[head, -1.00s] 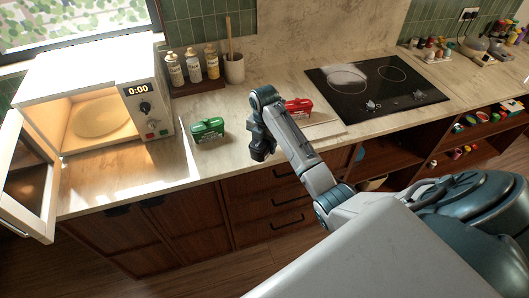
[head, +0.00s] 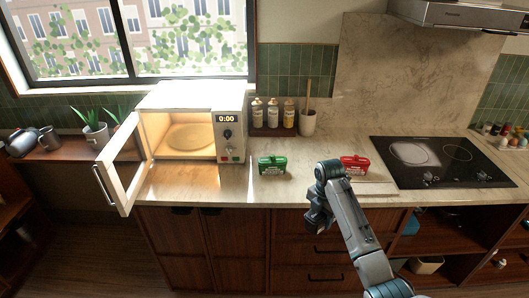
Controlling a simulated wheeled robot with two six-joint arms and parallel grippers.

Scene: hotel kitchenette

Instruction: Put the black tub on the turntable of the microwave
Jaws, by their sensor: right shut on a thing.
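The microwave (head: 232,148) stands at the left of the counter with its door (head: 122,165) swung open to the left. Its round turntable (head: 190,137) shows inside, lit and bare. My right gripper (head: 317,222) hangs in front of the counter's front edge, to the right of the microwave and below its level in the picture. It is shut on a small dark thing that I take for the black tub; the dark fingers and wrist hide most of it and blend with it. No black tub shows elsewhere. My left gripper is out of view.
A green tub (head: 272,165) stands on the counter right of the microwave. A red tub (head: 355,165) stands behind my right arm, near a pale board (head: 375,188). Bottles and a utensil pot (head: 308,123) stand at the back. A black hob (head: 440,162) lies at the right.

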